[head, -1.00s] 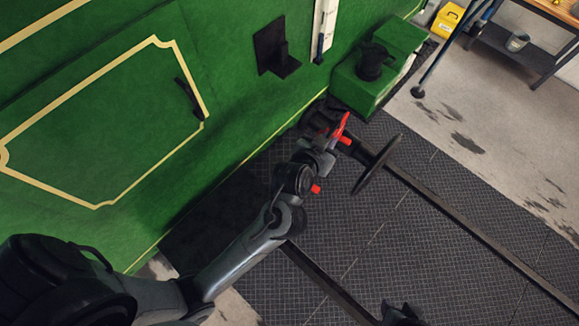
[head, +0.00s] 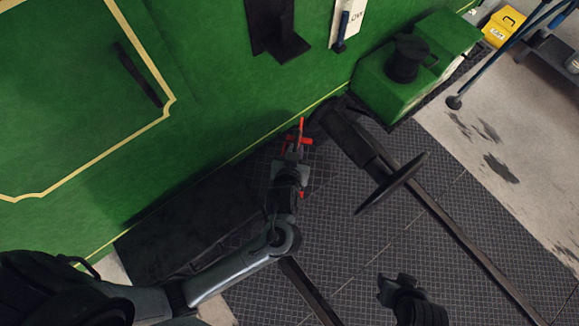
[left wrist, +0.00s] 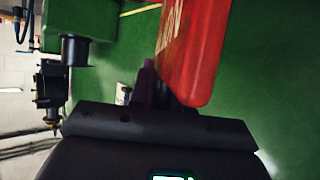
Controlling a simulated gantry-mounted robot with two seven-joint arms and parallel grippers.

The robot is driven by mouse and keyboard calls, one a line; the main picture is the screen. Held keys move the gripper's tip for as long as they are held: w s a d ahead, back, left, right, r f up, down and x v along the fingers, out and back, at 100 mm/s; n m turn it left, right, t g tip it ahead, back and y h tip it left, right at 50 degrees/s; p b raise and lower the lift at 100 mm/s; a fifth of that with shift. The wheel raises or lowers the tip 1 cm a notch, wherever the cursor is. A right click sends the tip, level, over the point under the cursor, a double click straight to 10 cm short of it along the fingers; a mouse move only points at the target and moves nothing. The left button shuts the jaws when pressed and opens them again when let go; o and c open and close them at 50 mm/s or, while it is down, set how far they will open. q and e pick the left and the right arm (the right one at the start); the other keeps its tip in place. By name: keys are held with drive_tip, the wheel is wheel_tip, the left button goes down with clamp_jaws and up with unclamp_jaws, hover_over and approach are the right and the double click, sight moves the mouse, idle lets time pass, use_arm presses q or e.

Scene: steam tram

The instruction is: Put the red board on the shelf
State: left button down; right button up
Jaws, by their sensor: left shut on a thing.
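The red board (left wrist: 190,50) fills the top middle of the left wrist view, with pale lettering on its face. It also shows in the head view as a thin red upright edge (head: 301,126). My left gripper (head: 296,145) is shut on it and holds it in front of the green tram side, above the dark floor. A black ledge with a back plate (head: 285,40) is fixed to the green side, higher in the picture and apart from the board; it looks like the shelf. My right gripper (head: 392,286) is at the bottom; its jaws are unclear.
A green box with a black round fitting (head: 405,58) stands out right of the ledge. A white lettered plate (head: 349,22) with a dark blue handle is between them. A dark buffer disc on a bar (head: 393,183) sticks out right of my left gripper. Gridded floor (head: 350,250) lies below.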

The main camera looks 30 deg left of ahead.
use_arm(q)
wheel_tip(320, 180, down, 12)
drive_tip(key=a+b, duration=0.1)
drive_tip(key=b, duration=0.3)
drive_tip(key=shift+w+a+r+n+y, duration=0.15)
drive_tip(key=shift+w+a+n+y, duration=0.15)
drive_tip(key=shift+a, duration=0.05)
use_arm(e)
drive_tip(key=shift+s+x, duration=0.25)
drive_tip(key=shift+x, duration=0.95)
drive_tip(key=shift+s+x, duration=0.25)
drive_tip(key=shift+x, duration=0.9)
drive_tip(key=shift+f, duration=0.2)
use_arm(q)
drive_tip(key=shift+f, duration=0.2)
drive_tip(key=c, duration=1.1)
unclamp_jaws()
drive_tip(key=shift+r, duration=0.15)
